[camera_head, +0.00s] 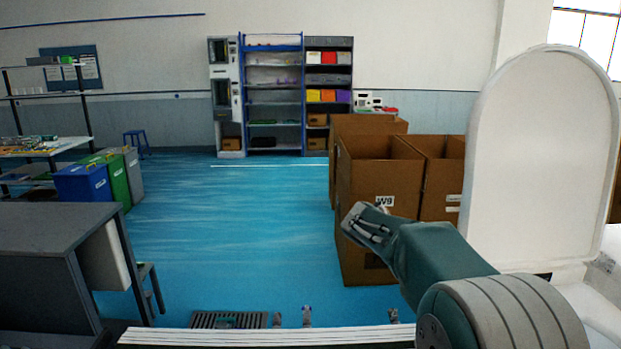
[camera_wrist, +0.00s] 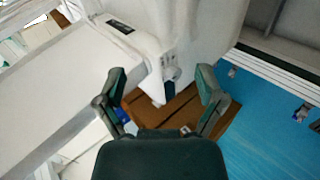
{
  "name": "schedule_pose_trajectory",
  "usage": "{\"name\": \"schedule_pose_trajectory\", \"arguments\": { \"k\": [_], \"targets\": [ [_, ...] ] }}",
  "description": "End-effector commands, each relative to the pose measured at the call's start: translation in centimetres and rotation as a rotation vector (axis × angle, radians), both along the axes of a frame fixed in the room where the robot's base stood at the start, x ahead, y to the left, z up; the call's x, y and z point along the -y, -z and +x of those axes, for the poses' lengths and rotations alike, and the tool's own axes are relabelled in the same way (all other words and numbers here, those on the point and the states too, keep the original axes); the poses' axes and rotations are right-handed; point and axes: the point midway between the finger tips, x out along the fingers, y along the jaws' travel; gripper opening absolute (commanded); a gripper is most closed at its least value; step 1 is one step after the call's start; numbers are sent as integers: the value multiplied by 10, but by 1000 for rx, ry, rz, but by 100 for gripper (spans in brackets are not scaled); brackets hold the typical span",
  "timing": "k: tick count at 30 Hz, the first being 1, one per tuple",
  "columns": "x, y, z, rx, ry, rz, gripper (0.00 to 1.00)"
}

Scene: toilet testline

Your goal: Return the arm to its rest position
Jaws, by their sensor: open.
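My arm reaches forward from the lower right in the head view, with a grey-green forearm (camera_head: 440,250) and a large ribbed joint near the camera. Its far end is in front of the cardboard boxes in the picture; the finger opening is not clear there. In the wrist view my gripper (camera_wrist: 162,78) has its two dark fingers spread wide with nothing between them. White parts and a brown surface (camera_wrist: 165,110) show beyond the fingers; whether any touches them I cannot tell.
A tall white rounded panel (camera_head: 545,160), like a raised toilet lid, stands close on the right. Open cardboard boxes (camera_head: 365,180) stand beyond the arm. A dark grey table (camera_head: 50,225) is at the left. Blue floor (camera_head: 230,230) is clear in the middle; shelves (camera_head: 273,95) stand behind.

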Motion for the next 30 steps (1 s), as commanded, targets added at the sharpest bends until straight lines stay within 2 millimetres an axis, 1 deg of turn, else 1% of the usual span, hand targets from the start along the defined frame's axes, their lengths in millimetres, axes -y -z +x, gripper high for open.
{"name": "schedule_pose_trajectory", "arguments": {
  "k": [1, 6, 14, 18, 20, 24, 27, 30],
  "targets": [
    [-1, -8, -16, 9, -6, 43, 88],
    [-9, -20, -66, 37, -35, 195, 88],
    [-30, -25, -144, 110, -87, 416, 88],
    [-44, -22, -184, 165, -117, 529, 88],
    [-50, -20, -201, 190, -130, 574, 88],
    [-64, -11, -237, 259, -161, 676, 88],
    [-75, -3, -261, 312, -182, 743, 88],
    [-84, 4, -278, 359, -199, 797, 88]
  ]
}}
